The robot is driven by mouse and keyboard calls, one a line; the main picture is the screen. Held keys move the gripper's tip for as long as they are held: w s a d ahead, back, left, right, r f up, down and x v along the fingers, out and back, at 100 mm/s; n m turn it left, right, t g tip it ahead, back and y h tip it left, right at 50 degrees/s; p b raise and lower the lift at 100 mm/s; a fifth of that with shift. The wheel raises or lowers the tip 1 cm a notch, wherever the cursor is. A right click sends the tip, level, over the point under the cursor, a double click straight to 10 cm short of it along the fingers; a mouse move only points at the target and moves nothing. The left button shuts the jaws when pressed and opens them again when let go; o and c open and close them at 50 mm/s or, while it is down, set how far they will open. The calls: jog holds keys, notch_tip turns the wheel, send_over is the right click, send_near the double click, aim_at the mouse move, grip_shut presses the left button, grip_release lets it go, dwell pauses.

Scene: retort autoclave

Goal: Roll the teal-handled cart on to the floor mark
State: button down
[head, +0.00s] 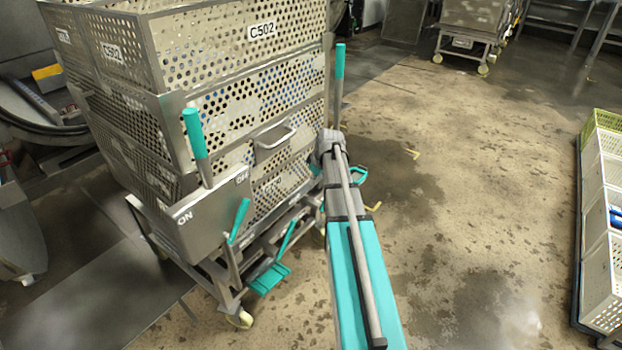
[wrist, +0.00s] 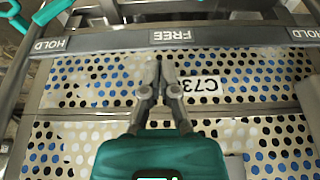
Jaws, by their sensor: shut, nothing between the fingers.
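The cart (head: 205,270) stands at left centre in the head view, loaded with stacked perforated metal baskets (head: 255,60). It has upright teal handles, one at the near corner (head: 197,135) and one at the far corner (head: 340,62). Lower teal levers and a teal pedal (head: 270,278) show at its base. In the wrist view my gripper (wrist: 161,68) is shut and empty, its tips just short of a grey bar marked HOLD, FREE, HOLD (wrist: 215,36). My arm hides the gripper in the head view.
White and green crates (head: 603,230) stand at the right edge. Another cart (head: 470,35) is at the back. A round metal machine rim (head: 45,125) is at the left. The wet, stained floor between the arm and crates is clear.

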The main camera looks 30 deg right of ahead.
jog(key=shift+s+r, duration=0.2)
jog(key=shift+r, duration=0.2)
jog(key=shift+d, duration=0.1)
jog(key=w+a, duration=0.3)
jog(key=a, duration=0.4)
jog(key=shift+w+a, duration=0.35)
jog(key=shift+w, duration=0.05)
jog(key=shift+f, duration=0.1)
jog(key=shift+f, duration=0.15)
jog(key=b+x, duration=0.9)
jog(key=shift+w+f, duration=0.15)
jog(key=shift+f, duration=0.15)
jog(key=shift+a, duration=0.1)
dwell(0.5)
